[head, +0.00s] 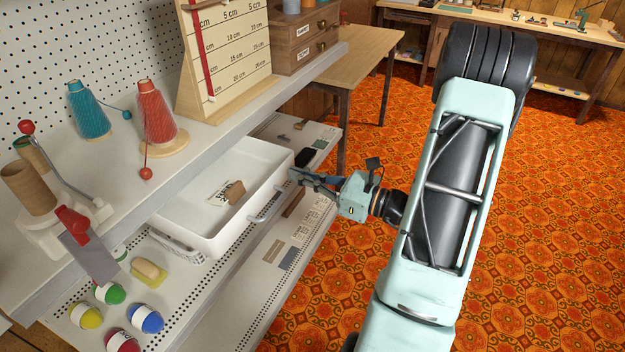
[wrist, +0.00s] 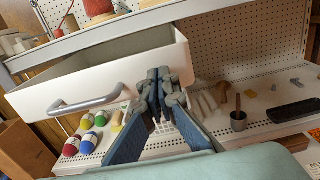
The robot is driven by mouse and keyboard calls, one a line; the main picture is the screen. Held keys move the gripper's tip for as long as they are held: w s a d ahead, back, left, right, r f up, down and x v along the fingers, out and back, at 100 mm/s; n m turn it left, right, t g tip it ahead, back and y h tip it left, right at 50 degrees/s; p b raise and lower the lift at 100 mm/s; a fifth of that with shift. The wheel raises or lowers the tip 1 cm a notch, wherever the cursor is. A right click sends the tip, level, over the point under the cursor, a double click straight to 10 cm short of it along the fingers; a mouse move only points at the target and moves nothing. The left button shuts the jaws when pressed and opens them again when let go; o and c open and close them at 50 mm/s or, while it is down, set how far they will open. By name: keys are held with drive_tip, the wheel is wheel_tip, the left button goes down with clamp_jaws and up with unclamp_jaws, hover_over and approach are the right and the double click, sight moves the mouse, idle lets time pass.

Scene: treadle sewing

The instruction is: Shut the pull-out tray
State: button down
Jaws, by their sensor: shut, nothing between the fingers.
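The pull-out tray (head: 262,152) is a white open box, standing out from under the worktop. In the head view a card and a small brown object lie in it. Its grey bar handle (head: 270,205) is on the front panel and shows whole in the wrist view (wrist: 88,101). My gripper (head: 296,176) is shut and empty at the far end of the tray's front, beyond the handle. In the wrist view the fingers (wrist: 157,112) overlap the right end of the front panel (wrist: 160,72). I cannot tell whether they touch it.
The worktop (head: 215,140) above carries thread cones (head: 160,115), a measuring board (head: 228,50) and a small drawer chest (head: 305,35). Below, a perforated shelf holds several coloured balls (head: 146,318). In the wrist view a dark cup (wrist: 238,120) stands right of my fingers. Patterned floor is open at right.

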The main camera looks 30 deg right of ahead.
sight(227, 158)
drive_tip(key=shift+w+a, duration=0.1)
idle(0.3)
drive_tip(key=x, duration=2.1)
drive_tip(key=shift+w+a, duration=0.2)
drive_tip(key=shift+w, duration=0.05)
drive_tip(key=shift+r, duration=0.1)
